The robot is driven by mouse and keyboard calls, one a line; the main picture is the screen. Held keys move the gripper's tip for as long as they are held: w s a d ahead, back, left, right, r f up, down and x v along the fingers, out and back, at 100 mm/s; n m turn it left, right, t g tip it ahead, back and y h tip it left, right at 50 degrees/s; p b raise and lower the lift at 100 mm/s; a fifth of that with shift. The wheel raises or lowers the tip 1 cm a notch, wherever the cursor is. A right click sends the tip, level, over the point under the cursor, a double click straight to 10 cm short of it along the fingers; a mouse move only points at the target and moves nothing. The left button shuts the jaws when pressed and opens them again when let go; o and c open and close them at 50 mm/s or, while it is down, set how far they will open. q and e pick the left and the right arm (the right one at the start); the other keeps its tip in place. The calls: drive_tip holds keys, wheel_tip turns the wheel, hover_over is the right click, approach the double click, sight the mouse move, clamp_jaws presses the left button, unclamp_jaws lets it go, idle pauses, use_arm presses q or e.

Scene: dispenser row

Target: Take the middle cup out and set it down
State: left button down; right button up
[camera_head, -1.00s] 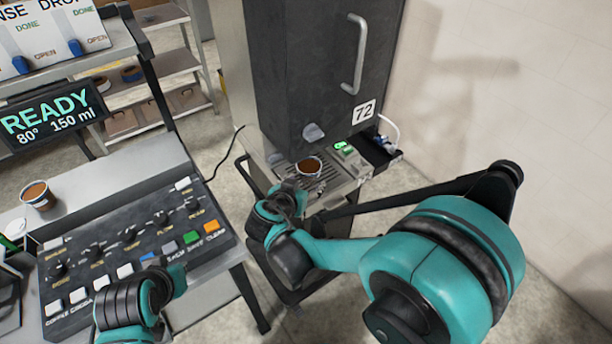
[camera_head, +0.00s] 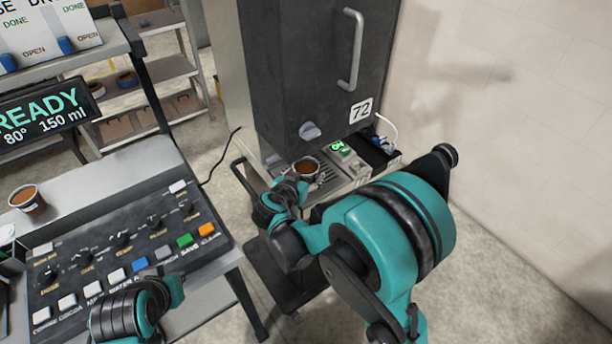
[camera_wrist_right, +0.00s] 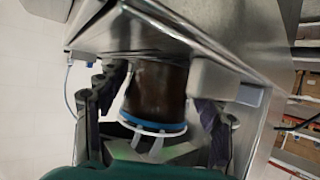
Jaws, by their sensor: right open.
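A cup of brown liquid (camera_head: 306,167) stands on the drip tray of the dark dispenser marked 72 (camera_head: 325,75). My right gripper (camera_head: 292,188) is at the near side of this cup in the head view. In the right wrist view, a dark brown cup body with a blue and white band (camera_wrist_right: 155,95) lies between the two spread fingers of the right gripper (camera_wrist_right: 158,112). The fingers are open, with a gap visible on the left; contact on the right is unclear. My left arm's end (camera_head: 140,305) is over the front of the control panel; its fingers are hidden.
Another filled cup (camera_head: 27,198) stands on the left counter behind the button panel (camera_head: 125,245). A READY display (camera_head: 42,115) is above it. A green-lit module (camera_head: 342,150) sits right of the dispenser's cup. A pale wall bounds the right side.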

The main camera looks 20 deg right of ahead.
drive_tip(key=c, duration=1.1)
drive_tip(key=shift+r, duration=0.2)
